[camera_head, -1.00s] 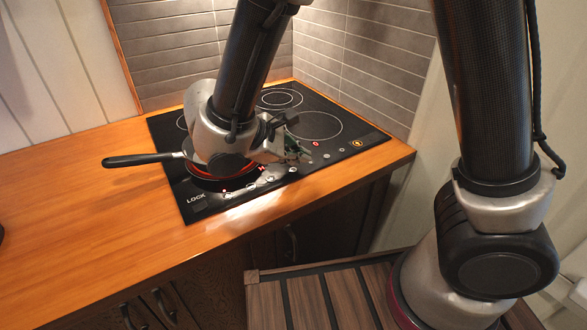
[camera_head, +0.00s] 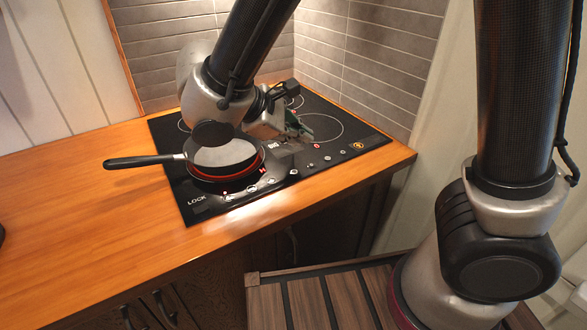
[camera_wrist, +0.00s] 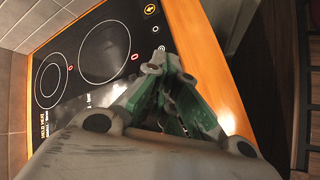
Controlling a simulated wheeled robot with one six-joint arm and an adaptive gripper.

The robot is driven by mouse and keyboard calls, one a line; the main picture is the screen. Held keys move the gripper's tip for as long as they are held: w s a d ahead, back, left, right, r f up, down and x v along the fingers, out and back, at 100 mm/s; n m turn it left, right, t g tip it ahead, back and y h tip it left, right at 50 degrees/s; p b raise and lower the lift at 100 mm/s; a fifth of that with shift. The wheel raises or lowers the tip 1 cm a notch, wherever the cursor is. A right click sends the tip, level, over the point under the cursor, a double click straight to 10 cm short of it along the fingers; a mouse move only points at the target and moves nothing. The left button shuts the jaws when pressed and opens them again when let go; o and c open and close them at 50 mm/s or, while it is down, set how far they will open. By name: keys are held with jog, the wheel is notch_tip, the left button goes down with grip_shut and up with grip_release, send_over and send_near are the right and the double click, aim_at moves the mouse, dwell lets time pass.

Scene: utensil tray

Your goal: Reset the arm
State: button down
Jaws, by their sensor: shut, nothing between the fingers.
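My gripper (camera_head: 303,133) is over the right part of the black cooktop (camera_head: 185,199), above its front control strip. In the wrist view my gripper (camera_wrist: 163,66) shows with its fingertips together and nothing between them. My arm comes down from the top of the head view to the cooktop.
A pan (camera_head: 226,154) with a black handle (camera_head: 145,161) sits on the front left burner, which glows red around the pan's base. The pan is just left of my gripper. A tiled wall (camera_head: 380,50) stands behind the cooktop.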

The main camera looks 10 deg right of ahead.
jog(key=s+f, duration=0.1)
jog(key=s+f+g, duration=0.1)
jog(key=shift+s+d+f+y, duration=0.1)
jog(key=shift+s+d+y, duration=0.2)
jog(key=shift+y, duration=0.1)
jog(key=s+d+r+m+y, duration=0.2)
jog(key=s+d+r+m, duration=0.1)
jog(key=d, duration=0.5)
jog(key=s+d+r+m+y, duration=0.3)
jog(key=d+r+m, duration=0.2)
jog(key=d, duration=0.4)
jog(key=s+d+r+m+t+y, duration=0.1)
jog(key=s+d+r+m+y, duration=0.1)
jog(key=d+m, duration=0.4)
jog(key=s+d+r, duration=0.1)
jog(key=d+r, duration=0.1)
jog(key=shift+s+d+m, duration=0.15)
jog(key=shift+d+m, duration=0.15)
jog(key=shift+d, duration=0.05)
